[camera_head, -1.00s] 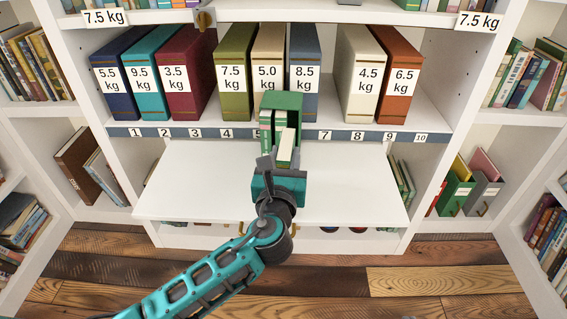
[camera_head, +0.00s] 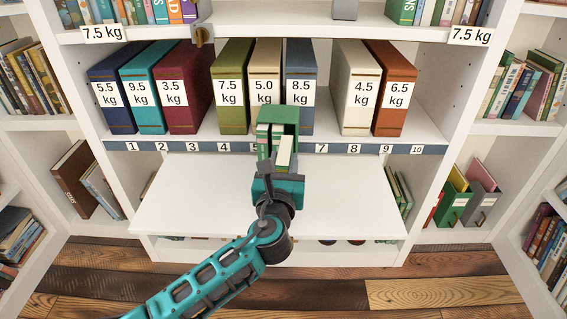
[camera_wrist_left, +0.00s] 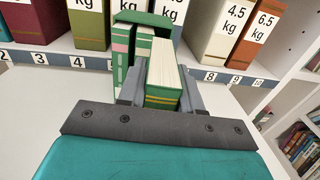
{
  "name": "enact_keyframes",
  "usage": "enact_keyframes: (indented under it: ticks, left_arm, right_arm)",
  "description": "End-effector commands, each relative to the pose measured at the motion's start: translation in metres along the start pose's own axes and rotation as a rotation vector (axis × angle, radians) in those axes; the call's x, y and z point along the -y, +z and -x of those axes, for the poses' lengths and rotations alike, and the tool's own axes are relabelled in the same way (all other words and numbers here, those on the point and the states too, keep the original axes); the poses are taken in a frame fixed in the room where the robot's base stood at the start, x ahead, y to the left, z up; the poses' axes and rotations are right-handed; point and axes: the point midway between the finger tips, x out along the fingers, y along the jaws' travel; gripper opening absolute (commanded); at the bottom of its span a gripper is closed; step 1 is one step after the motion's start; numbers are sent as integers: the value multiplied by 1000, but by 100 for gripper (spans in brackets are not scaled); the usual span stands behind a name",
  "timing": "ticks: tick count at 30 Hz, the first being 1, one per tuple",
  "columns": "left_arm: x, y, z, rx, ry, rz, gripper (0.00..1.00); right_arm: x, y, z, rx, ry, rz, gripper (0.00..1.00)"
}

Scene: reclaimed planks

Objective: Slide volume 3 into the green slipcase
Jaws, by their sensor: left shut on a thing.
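The green slipcase (camera_head: 278,113) stands upright at the back of the white pull-out board, with its open side towards me. In the left wrist view the slipcase (camera_wrist_left: 150,18) has green volumes (camera_wrist_left: 121,50) in its left part. My left gripper (camera_head: 280,166) is shut on volume 3 (camera_head: 284,152), a green book with cream page edges. In the left wrist view, volume 3 (camera_wrist_left: 163,78) stands upright between the fingers, at the right part of the slipcase's mouth. I cannot tell how far its far end is inside. My right gripper is not in view.
The white board (camera_head: 185,195) is clear on both sides of my arm. Behind it, a numbered strip (camera_head: 200,147) edges a shelf of thick weight-labelled volumes, such as the blue-grey one (camera_head: 301,75). Bookends with books (camera_head: 455,205) stand at the lower right.

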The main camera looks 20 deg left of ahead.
Motion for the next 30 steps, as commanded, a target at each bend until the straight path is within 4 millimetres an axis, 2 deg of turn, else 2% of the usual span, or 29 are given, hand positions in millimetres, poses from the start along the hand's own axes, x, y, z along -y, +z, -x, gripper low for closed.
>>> enact_keyframes:
  ticks: [30]
  left_arm:
    - [0,3,0,2,0,0,0]
  right_arm:
    - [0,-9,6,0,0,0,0]
